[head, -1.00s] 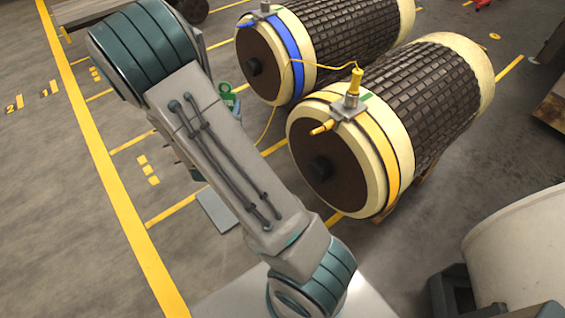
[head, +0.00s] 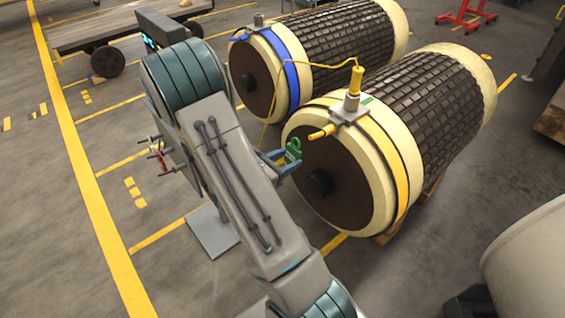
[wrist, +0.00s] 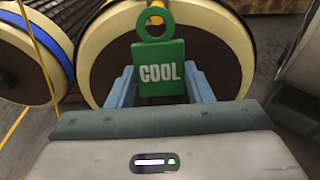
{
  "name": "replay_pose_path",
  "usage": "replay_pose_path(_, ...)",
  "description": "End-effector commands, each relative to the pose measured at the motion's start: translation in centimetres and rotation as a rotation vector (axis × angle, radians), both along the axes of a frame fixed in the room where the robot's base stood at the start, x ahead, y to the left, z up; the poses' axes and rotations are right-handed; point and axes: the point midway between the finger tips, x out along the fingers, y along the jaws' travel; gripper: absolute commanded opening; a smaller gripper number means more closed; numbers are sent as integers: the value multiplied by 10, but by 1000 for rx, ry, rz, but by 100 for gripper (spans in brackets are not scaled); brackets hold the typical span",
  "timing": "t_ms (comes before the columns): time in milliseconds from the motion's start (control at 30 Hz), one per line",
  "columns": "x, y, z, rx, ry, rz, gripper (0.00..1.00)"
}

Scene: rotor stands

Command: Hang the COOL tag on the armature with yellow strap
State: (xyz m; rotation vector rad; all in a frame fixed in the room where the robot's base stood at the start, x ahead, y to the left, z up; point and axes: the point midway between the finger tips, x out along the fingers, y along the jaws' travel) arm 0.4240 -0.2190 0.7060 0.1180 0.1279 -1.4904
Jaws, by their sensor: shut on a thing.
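The green COOL tag (wrist: 162,74) has a ring at its top and stands upright between the fingers of my gripper (wrist: 160,88) in the wrist view. In the head view my gripper (head: 284,163) is shut on the tag (head: 293,150), just left of the near armature's end face. The armature with the yellow strap (head: 398,180) lies on its side on a wooden support. A bracket (head: 350,110) with a yellow-capped post and a yellow peg pointing left sits on its top.
A second armature with a blue strap (head: 289,75) lies behind. A thin yellow cord runs from it to the capped post. A stand with hooks (head: 160,155) is left of my arm. A white drum (head: 530,260) is at the lower right.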

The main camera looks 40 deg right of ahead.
Motion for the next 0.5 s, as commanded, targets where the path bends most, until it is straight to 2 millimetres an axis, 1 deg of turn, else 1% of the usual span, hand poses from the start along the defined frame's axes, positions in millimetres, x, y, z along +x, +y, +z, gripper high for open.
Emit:
replay_pose_path(100, 0, -9, -3, 0, -1, -2, 23)
replay_pose_path(500, 3, -36, -9, -1, -1, 0, 23)
